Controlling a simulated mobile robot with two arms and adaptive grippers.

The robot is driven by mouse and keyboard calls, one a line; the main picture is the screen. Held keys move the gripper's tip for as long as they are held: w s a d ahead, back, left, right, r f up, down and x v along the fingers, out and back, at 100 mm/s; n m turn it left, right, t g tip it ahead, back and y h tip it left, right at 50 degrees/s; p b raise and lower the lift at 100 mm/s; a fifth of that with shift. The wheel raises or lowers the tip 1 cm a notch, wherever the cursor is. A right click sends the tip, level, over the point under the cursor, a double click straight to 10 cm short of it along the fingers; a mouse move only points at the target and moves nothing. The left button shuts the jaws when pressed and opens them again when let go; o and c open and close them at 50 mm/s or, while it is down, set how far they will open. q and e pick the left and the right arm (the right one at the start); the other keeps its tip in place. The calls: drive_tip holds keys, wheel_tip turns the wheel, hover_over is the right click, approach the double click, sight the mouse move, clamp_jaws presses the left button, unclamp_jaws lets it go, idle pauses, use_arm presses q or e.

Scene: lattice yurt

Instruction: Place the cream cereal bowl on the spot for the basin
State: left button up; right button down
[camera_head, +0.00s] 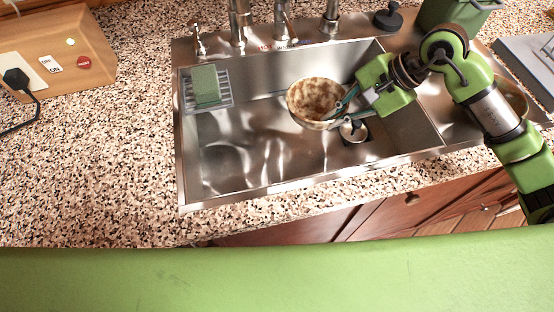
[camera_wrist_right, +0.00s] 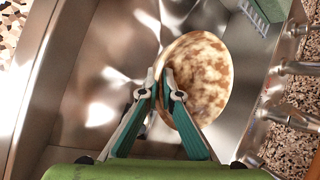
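The cream cereal bowl (camera_head: 312,98), mottled cream and brown, is in the head view over the large steel sink basin (camera_head: 220,150). My right gripper (camera_head: 340,112) reaches in from the right and is shut on the bowl's near right rim. In the right wrist view the bowl (camera_wrist_right: 208,75) is tilted, with the fingertips (camera_wrist_right: 164,82) on either side of its rim. The bowl seems to hang above the basin floor; its underside is hidden. No separate marked spot is visible in the basin. My left gripper is not in view.
A drain stopper (camera_head: 352,130) is in the basin floor. A green sponge (camera_head: 205,86) sits on a rack at the back left. Taps (camera_head: 284,22) line the sink's back edge. A wooden socket box (camera_head: 60,50) stands left. The speckled counter (camera_head: 110,170) is clear at left.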

wheel_tip(320, 180, down, 8)
drive_tip(key=shift+w+r+p, duration=0.1)
drive_tip(key=shift+p, duration=0.4)
wheel_tip(320, 180, down, 4)
drive_tip(key=shift+r+p, duration=0.15)
drive_tip(key=shift+p, duration=0.2)
drive_tip(key=shift+f, duration=0.25)
drive_tip(key=c, duration=2.2)
unclamp_jaws()
drive_tip(key=shift+c, duration=0.2)
drive_tip(key=shift+r, duration=0.1)
drive_tip(key=b+v, duration=0.2)
drive_tip(key=v, duration=1)
